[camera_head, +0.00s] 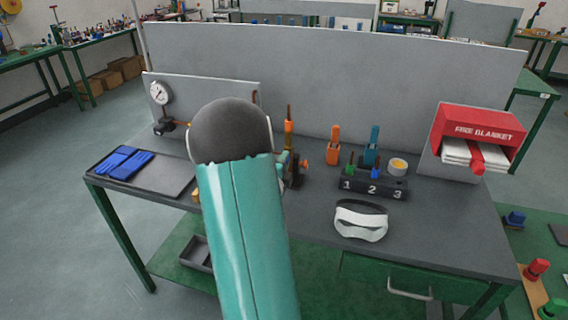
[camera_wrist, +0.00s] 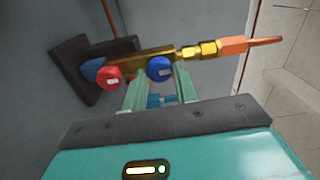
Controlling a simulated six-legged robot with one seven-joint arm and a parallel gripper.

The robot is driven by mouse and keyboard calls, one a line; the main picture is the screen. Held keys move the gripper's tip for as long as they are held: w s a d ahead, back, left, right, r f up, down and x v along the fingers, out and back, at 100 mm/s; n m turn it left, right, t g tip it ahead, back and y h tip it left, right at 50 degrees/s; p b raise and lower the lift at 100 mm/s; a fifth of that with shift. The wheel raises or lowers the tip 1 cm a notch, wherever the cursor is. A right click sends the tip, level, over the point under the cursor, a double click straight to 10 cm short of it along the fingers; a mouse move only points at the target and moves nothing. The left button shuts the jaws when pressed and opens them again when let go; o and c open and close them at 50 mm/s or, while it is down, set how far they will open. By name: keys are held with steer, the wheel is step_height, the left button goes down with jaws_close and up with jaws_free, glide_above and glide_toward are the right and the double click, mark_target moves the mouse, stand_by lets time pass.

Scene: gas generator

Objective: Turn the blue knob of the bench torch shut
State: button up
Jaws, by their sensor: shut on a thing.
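The bench torch (camera_wrist: 207,50) shows in the wrist view as a brass body with an orange tip pointing right, on a dark bracket (camera_wrist: 72,68). Its blue knob (camera_wrist: 160,69) sits between the fingertips of my gripper (camera_wrist: 160,80), which is shut on it. A red knob (camera_wrist: 109,77) is just left of my left finger, with another blue part (camera_wrist: 93,69) beside it. In the head view my arm hides most of the torch's base. An upright orange and brass piece (camera_head: 289,125), likely the torch, shows right of my arm.
A numbered block (camera_head: 373,187), white goggles (camera_head: 361,221) and a red fire blanket box (camera_head: 478,128) stand to the right on the bench. Blue gloves (camera_head: 122,162) lie on a tray at left, near a gauge (camera_head: 160,92). A grey panel (camera_head: 400,95) rises behind.

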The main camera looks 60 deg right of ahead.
steer(key=shift+m, duration=0.3)
steer(key=o, duration=0.9)
steer(key=shift+o, duration=0.2)
steer(key=shift+a, duration=0.15)
steer(key=s+a, duration=0.2)
steer(key=a, duration=1.1)
steer(key=shift+a, duration=0.2)
steer(key=shift+s, duration=0.1)
